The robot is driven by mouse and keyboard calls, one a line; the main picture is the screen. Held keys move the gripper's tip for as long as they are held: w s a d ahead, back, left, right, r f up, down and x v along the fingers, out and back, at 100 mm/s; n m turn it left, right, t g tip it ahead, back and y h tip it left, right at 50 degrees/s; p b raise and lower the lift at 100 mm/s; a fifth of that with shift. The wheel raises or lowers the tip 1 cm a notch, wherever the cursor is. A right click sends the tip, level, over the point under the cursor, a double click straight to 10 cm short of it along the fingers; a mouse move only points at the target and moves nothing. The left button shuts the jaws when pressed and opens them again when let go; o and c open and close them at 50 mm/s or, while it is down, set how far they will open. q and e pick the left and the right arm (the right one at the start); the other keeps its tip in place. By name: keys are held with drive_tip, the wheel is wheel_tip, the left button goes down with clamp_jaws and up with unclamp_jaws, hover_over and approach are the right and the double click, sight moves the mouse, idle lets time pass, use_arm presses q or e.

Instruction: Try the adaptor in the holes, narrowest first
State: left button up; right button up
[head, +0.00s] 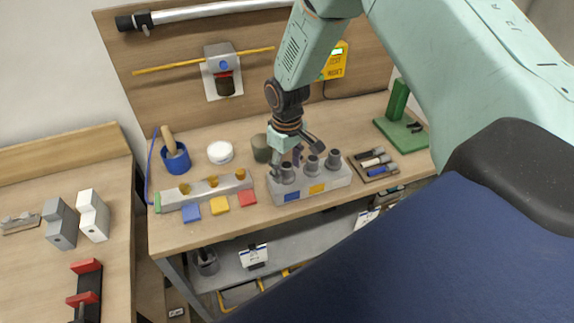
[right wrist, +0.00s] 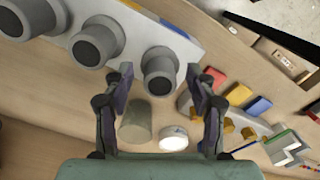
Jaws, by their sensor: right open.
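A grey block (head: 318,186) with a blue and a yellow label carries three stepped grey cylinders with dark round tops. Whether these tops are holes is unclear, and I cannot tell which piece is the adaptor. My right gripper (head: 286,163) is open at the left cylinder (head: 287,174). In the right wrist view that cylinder (right wrist: 160,70) shows between the fingertips of my gripper (right wrist: 161,76), with a gap on each side. The middle cylinder (head: 312,165) and right cylinder (head: 334,159) stand free. My left gripper is not in view.
A grey bar (head: 205,189) with brass-coloured fittings lies left, behind blue, yellow and red squares. An olive cylinder (head: 261,148) and white round dish (head: 220,152) stand behind. A tool tray (head: 374,165) and green stand (head: 398,105) are right. Another table (head: 25,240) is left.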

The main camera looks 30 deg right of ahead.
wheel_tip(320, 180, up, 12)
idle(0.6)
idle(0.6)
